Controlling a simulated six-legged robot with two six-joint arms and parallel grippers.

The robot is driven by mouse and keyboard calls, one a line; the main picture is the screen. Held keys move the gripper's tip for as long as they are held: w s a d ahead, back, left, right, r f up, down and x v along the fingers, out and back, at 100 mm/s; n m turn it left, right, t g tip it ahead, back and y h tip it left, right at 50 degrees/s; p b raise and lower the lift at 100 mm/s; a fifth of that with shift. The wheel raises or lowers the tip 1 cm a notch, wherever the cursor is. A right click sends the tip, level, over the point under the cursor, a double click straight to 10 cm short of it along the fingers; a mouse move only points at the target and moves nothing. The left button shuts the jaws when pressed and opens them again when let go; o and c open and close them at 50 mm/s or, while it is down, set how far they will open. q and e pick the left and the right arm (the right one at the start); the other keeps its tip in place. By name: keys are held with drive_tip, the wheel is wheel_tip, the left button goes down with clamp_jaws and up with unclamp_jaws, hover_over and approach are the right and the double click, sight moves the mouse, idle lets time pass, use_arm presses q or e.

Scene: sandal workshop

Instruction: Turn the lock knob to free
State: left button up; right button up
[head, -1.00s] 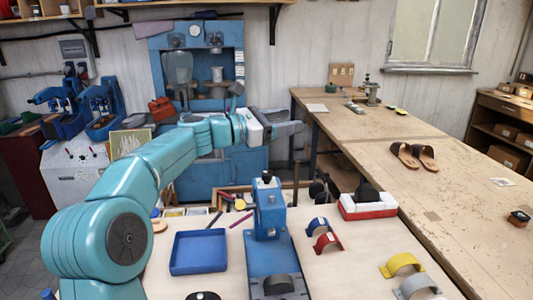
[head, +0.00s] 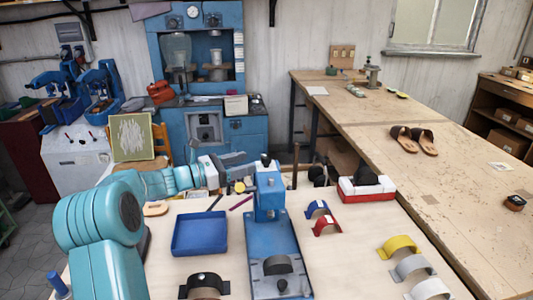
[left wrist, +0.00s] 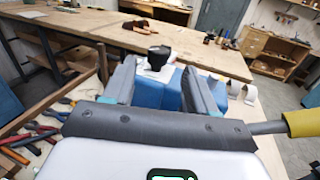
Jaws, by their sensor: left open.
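The blue press-like fixture (head: 268,195) stands on the pale table, with a small black knob (head: 265,158) on top of its column. My left gripper (head: 238,160) is open, just left of the column's top, its fingers pointing right toward it. In the left wrist view the blue column (left wrist: 148,93) shows between and beyond the two open fingers. A black rounded shape (left wrist: 158,56) appears above it there; whether this is the knob or the black object behind is unclear. I cannot make out the knob's setting. My right gripper is not in view.
A blue tray (head: 200,236) lies left of the fixture. Blue and red curved pieces (head: 322,219) and a red-and-white box (head: 366,190) with a black object lie to its right. Yellow and grey curved pieces (head: 400,246) are farther right. Sandals (head: 414,140) lie on the long bench.

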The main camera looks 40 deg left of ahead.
sight(266, 156)
use_arm(q)
drive_tip(key=p+x, duration=0.1)
drive_tip(key=x, duration=0.5)
drive_tip(key=shift+w+p, duration=0.35)
drive_tip(key=shift+w+d, duration=0.25)
drive_tip(key=shift+w, duration=0.3)
drive_tip(key=shift+a, duration=0.1)
